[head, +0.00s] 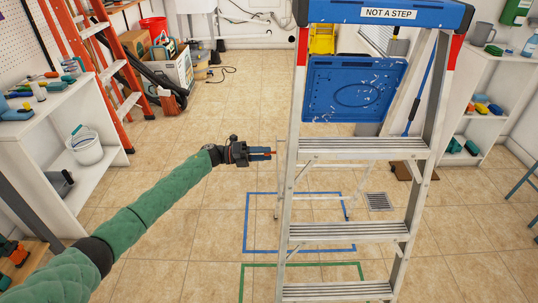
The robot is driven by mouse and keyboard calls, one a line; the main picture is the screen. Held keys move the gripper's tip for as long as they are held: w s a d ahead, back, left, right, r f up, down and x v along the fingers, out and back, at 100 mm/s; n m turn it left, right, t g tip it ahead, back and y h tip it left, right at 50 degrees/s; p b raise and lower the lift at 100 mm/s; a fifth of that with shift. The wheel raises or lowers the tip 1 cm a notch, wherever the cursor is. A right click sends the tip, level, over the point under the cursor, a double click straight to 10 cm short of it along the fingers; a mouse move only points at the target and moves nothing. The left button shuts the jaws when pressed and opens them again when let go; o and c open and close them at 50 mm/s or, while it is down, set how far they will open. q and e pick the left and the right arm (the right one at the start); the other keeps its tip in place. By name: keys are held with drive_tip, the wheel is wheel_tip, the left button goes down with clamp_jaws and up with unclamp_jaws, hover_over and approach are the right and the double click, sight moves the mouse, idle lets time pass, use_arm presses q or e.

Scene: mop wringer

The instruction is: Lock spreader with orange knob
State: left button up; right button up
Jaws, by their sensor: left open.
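A silver stepladder (358,232) with a blue top cap (385,13) stands upright in front of me. Thin metal bars (308,168) show behind its rails below the upper step; I cannot tell which is the spreader. I cannot make out an orange knob for certain. My left gripper (268,154) is open, just left of the ladder's left rail, about level with the upper step. A small orange-red patch shows at its fingers; whether it is a finger part or the knob is unclear. My right gripper is not in view.
A blue tray (353,88) is on the ladder below the cap. Blue tape (246,222) and green tape (300,264) mark the tiled floor. An orange ladder (100,65) and a white shelf with a bucket (86,148) stand left. A shelf unit stands right. Floor left of the ladder is clear.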

use_arm(q)
drive_tip(key=shift+a+f, duration=0.2)
drive_tip(key=shift+a, duration=2.4)
drive_tip(key=shift+w, duration=0.1)
